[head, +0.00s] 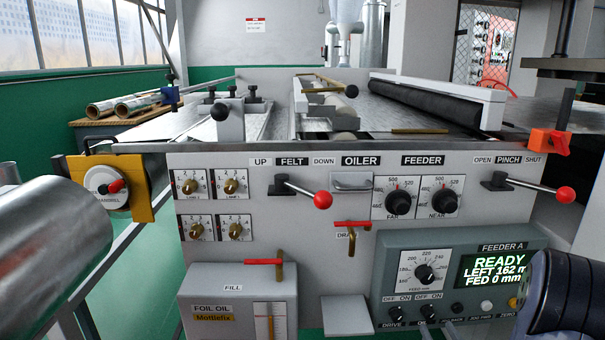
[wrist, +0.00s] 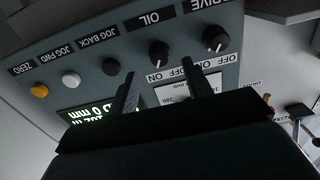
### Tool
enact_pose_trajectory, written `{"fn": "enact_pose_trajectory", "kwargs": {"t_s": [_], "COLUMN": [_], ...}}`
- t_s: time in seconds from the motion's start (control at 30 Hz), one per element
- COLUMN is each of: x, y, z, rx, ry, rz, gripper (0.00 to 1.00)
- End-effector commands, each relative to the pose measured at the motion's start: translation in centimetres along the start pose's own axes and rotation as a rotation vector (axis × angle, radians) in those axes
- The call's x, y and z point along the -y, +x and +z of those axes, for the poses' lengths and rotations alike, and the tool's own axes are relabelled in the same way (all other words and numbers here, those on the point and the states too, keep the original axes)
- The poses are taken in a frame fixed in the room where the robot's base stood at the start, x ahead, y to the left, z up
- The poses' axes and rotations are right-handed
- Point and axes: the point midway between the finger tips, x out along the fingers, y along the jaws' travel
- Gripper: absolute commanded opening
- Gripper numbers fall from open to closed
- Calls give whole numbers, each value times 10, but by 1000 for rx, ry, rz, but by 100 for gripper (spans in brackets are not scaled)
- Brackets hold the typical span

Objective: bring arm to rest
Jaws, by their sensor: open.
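My gripper (wrist: 163,68) shows in the wrist view with its two dark fingers apart and nothing between them. It is in front of the feeder control panel (wrist: 105,52), which appears upside down there. A dark part of my arm (head: 572,295) fills the lower right corner of the head view. The feeder panel also shows in the head view (head: 385,262), with a lit display (head: 495,270) reading READY, LEFT 162 m, FED 0 mm.
Red-knobbed felt (head: 322,199) and pinch (head: 566,194) levers stick out from the machine front. A foil oil tank (head: 215,285) stands lower left. A large metal roll (head: 60,260) is at far left. Drive (wrist: 215,38) and oil (wrist: 159,52) knobs lie close to my fingers.

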Motion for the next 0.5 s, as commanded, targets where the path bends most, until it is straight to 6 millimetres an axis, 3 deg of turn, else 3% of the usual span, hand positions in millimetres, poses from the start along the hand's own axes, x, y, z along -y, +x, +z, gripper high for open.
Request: {"fn": "enact_pose_trajectory", "kwargs": {"t_s": [0.2, 0.5], "x": [-2, 0], "y": [-39, -60], "z": [0, 0], "rx": [1, -1], "ry": [2, 2], "rz": [4, 0], "gripper": [47, 47]}}
